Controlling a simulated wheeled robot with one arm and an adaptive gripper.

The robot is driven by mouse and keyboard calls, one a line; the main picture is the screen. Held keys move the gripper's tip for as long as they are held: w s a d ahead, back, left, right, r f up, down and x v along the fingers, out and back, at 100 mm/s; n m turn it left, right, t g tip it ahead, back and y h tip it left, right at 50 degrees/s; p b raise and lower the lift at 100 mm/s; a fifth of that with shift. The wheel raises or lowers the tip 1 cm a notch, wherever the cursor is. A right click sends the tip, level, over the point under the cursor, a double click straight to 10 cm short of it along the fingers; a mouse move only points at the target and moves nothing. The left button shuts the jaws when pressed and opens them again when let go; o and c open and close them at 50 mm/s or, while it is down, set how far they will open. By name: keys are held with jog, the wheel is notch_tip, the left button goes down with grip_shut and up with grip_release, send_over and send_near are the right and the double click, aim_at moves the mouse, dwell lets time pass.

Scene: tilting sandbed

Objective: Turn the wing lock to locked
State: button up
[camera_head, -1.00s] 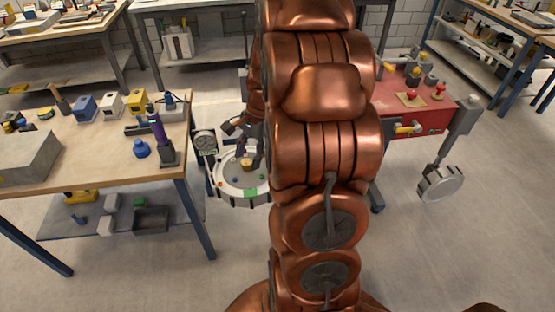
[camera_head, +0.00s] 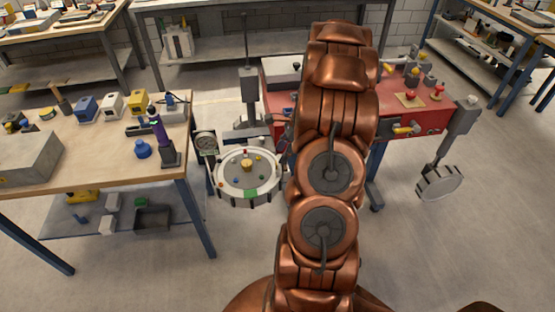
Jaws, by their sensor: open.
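A round sandbed tray (camera_head: 222,183) with a pale rim stands between the wooden bench and the red cabinet. Small coloured pieces lie on it, with a tan piece (camera_head: 247,165) near its middle and a green patch (camera_head: 251,194) on its front rim. I cannot pick out the wing lock for sure at this size. My copper arm stands to the right of the tray and overlaps the red cabinet. My gripper is hidden behind the arm, so its jaws and its distance to the tray do not show.
The wooden bench (camera_head: 90,165) on the left holds several tools and boxes. The red cabinet (camera_head: 430,117) behind my arm carries red knobs and a yellow handle (camera_head: 406,130). A grey post (camera_head: 249,90) stands behind the tray. The floor in front is clear.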

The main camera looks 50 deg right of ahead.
aim_at(278, 168)
jog(key=shift+p+x, duration=0.6)
jog(key=shift+x, duration=1.8)
grip_shut()
